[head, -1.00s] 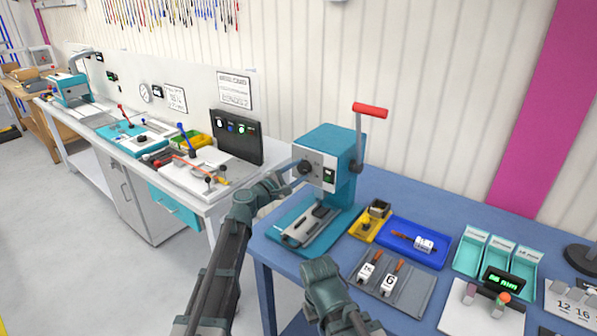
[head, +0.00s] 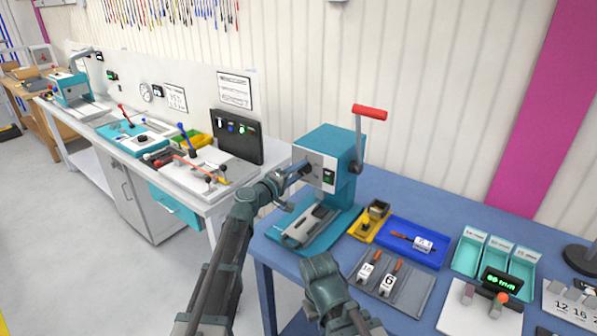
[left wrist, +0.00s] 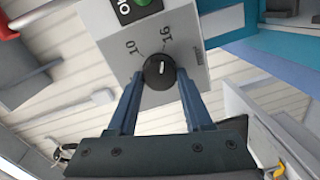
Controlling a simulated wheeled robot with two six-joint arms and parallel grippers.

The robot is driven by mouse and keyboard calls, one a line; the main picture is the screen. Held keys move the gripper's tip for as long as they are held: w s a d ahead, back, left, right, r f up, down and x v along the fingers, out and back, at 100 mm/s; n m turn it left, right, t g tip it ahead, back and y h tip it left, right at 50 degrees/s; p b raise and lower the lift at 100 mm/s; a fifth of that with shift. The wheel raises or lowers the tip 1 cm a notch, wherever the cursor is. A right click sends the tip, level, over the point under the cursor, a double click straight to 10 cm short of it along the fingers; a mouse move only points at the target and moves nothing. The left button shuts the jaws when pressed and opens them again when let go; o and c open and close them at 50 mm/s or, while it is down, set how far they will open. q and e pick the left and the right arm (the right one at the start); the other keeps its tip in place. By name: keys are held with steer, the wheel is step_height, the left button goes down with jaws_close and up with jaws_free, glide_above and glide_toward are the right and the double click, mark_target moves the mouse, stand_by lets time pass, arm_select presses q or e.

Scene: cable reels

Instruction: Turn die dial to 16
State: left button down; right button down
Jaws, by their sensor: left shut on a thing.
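The teal press (head: 343,160) stands at the left end of the blue table, with a light control face (head: 318,165) and a red-handled lever (head: 369,111). In the left wrist view the black round die dial (left wrist: 159,71) sits on that face, with the labels 10 and 16 above it. A short white mark shows on the dial; I cannot tell exactly where it points. My left gripper (left wrist: 159,76) is shut on the dial, one finger on each side. In the head view the left gripper (head: 300,170) covers the dial.
On the blue table are a yellow tray (head: 364,231), a blue tray (head: 436,261), a grey tray (head: 412,290) with numbered dies, and teal bins (head: 497,253). A white bench (head: 213,205) stands at left, with free floor before it.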

arm_select(q)
steer(key=shift+s+m, duration=0.1)
steer(key=shift+m, duration=0.3)
steer(key=shift+c, duration=1.6)
jaws_free()
steer(key=v, duration=1.3)
steer(key=shift+s+a+p, duration=0.2)
steer(key=shift+s+p, duration=0.1)
steer(key=shift+p, duration=0.1)
